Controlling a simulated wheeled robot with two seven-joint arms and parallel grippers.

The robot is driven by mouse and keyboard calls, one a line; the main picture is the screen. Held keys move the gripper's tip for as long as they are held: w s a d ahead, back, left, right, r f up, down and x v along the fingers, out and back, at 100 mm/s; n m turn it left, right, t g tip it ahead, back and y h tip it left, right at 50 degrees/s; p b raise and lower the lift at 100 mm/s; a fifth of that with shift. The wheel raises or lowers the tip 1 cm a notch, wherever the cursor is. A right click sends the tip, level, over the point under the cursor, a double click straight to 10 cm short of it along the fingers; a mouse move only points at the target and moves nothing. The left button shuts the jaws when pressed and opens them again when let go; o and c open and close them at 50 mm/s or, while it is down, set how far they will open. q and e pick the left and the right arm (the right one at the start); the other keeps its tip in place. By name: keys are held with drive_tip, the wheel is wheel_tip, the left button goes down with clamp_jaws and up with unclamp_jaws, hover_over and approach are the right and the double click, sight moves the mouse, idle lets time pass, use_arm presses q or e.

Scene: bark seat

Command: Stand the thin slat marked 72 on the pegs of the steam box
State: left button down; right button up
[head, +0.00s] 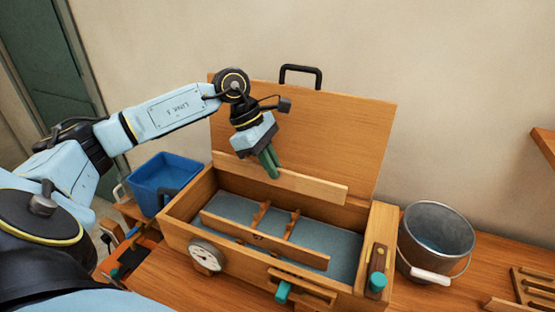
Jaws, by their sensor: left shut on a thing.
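My left gripper (269,164), with green fingers, is shut on a thin wooden slat (312,187). It holds the slat near its middle, lengthwise along the steam box and over its rear part. No number can be read on it. The steam box (175,222) is a long wooden box with its lid (330,130) raised behind it. Inside are wooden peg pieces (291,225) on a grey-blue floor (342,250). Another slat (225,226) stands on edge near the front of the box, against the pegs. My right gripper is not in view.
A blue bin (165,180) stands left of the box. A metal bucket (440,235) stands on the right of the bench, with a slatted wooden rack (535,288) farther right. A gauge (205,256) and green-handled latches (283,291) stick out at the box's front.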

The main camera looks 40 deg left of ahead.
sight(274, 184)
use_arm(q)
drive_tip(key=shift+s+f, duration=0.1)
drive_tip(key=shift+f, duration=0.3)
drive_tip(key=shift+f+b, duration=0.4)
wheel_tip(274, 184, down, 3)
drive_tip(key=shift+f+b, duration=0.2)
drive_tip(key=shift+b, duration=0.8)
wheel_tip(274, 184, down, 3)
drive_tip(key=shift+f+b, duration=0.15)
drive_tip(key=shift+b, duration=0.8)
drive_tip(key=shift+f+b, duration=1.25)
drive_tip(key=shift+f, duration=0.5)
drive_tip(key=shift+f+b, duration=0.25)
drive_tip(key=shift+b, duration=0.2)
drive_tip(key=c, duration=1.5)
unclamp_jaws()
